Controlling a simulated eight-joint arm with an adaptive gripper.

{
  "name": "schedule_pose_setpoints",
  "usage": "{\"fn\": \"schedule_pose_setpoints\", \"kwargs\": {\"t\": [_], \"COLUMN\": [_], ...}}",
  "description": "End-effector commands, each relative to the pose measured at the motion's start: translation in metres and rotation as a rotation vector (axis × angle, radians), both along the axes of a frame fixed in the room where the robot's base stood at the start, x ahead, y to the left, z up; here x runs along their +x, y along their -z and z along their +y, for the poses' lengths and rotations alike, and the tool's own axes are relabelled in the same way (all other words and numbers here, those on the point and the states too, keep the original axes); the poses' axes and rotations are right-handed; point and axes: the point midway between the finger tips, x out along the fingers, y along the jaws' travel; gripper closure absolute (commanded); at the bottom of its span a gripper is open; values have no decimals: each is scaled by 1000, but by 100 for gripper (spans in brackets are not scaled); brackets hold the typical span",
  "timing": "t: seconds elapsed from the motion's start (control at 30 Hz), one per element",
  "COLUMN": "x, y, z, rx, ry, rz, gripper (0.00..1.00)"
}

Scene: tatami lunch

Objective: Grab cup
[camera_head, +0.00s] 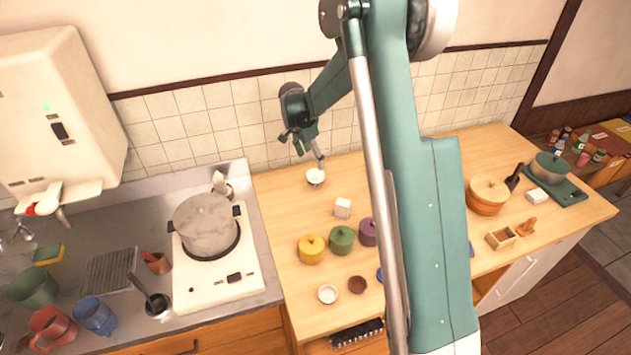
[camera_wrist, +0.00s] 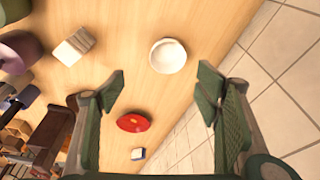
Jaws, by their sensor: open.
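A small white cup (camera_head: 315,177) with a blue mark stands on the wooden counter near the tiled wall. In the wrist view the white cup (camera_wrist: 168,56) shows its round mouth from above, beyond my fingertips and roughly between their lines. My gripper (camera_head: 305,150) hangs just above and beside the cup in the head view. In the wrist view my gripper (camera_wrist: 163,92) has its fingers wide apart with nothing between the tips. I cannot tell the exact height gap to the cup.
A white block (camera_head: 342,208) stands close by, also in the wrist view (camera_wrist: 73,46). A red round thing (camera_wrist: 133,122) lies on the counter. The tiled wall (camera_wrist: 275,45) is close to the cup.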

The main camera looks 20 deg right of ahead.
Motion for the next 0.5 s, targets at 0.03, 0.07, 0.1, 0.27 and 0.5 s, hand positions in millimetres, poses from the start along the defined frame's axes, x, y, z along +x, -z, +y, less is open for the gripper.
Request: {"fn": "schedule_pose_setpoints", "kwargs": {"t": [0.03,0.07,0.1,0.27,0.5], "x": [6,8,11,19,22], "y": [10,15,21,41,49], "z": [-1,-2,-3,-5,-7], "rx": [-2,-3,-4,-8,-10], "ry": [17,28,40,80,101], "rz": [3,5,7,12,15], "gripper": [37,37,37,37,37]}}
